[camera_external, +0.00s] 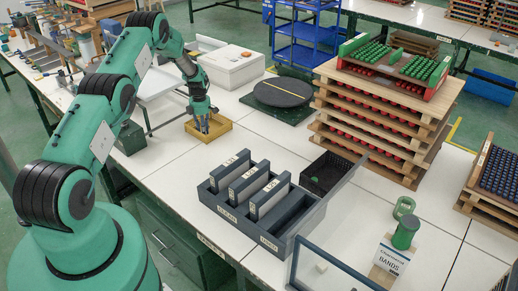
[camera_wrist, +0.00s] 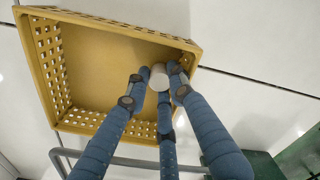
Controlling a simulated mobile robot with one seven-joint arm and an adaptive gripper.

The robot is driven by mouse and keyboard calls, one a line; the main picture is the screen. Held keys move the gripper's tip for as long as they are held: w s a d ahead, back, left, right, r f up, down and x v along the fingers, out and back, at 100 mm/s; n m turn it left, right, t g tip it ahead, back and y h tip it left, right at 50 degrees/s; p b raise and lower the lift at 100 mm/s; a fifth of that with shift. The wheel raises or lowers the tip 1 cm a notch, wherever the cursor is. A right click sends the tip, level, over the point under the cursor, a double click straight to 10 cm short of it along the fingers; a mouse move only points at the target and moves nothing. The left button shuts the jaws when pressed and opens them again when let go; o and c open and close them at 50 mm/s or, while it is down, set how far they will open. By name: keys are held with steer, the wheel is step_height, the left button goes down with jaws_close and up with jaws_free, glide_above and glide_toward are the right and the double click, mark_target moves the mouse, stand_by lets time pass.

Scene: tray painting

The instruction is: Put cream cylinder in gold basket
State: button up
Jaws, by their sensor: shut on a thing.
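The gold basket (camera_external: 221,136) stands on the white table below my gripper. In the wrist view its perforated walls and bare yellow floor (camera_wrist: 90,65) fill the upper left. My gripper (camera_external: 206,128) points down into the basket's area. In the wrist view its blue fingers (camera_wrist: 158,82) are shut around the pale cream cylinder (camera_wrist: 159,72), of which only a small rounded part shows. The cylinder appears over the basket's interior, near its right wall. I cannot tell whether it touches the floor. In the external view the fingers hide the cylinder.
A white box (camera_external: 229,68) and a dark round turntable (camera_external: 283,92) stand behind the basket. A dark grey divided rack (camera_external: 225,207) stands to the right, in front. A black mesh bin (camera_external: 318,181) and stacked wooden trays (camera_external: 420,150) stand farther right. Table right of the basket is clear.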

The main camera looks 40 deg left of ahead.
steer(key=shift+f, duration=0.15)
steer(key=o, duration=0.6)
step_height(320, 180, up, 12)
steer(key=shift+r+b, duration=0.15)
steer(key=shift+b, duration=0.15)
stand_by(0.6)
stand_by(0.8)
